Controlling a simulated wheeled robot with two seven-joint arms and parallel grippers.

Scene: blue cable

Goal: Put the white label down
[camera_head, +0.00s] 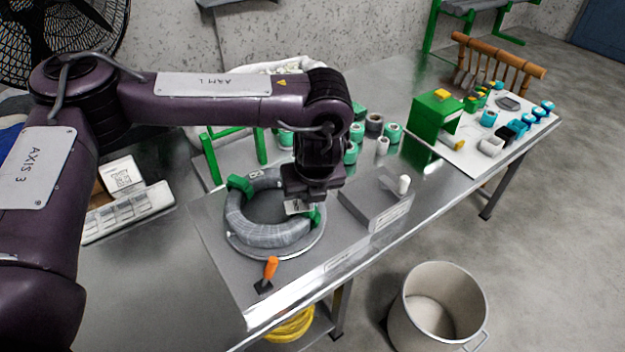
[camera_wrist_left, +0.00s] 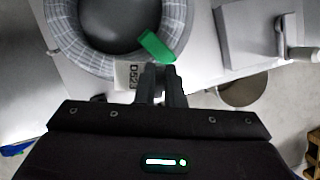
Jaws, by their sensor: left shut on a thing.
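The white label (camera_wrist_left: 130,75), printed with dark characters, is at the tips of my left gripper (camera_wrist_left: 158,80) in the left wrist view. In the head view the label (camera_head: 294,207) shows partly below my left gripper (camera_head: 302,203), at the right side of the grey cable coil (camera_head: 262,235). My left gripper is shut on the label. The coil also shows in the left wrist view (camera_wrist_left: 75,50), with a green clip (camera_wrist_left: 156,46) just beyond the label. I cannot tell whether the label touches the coil. My right gripper is not in view.
A grey box-like holder (camera_head: 372,205) stands right of the coil. Several green and grey rolls (camera_head: 392,132) stand behind. A white bin (camera_head: 436,305) is on the floor. The metal table (camera_head: 190,285) is bare at front left.

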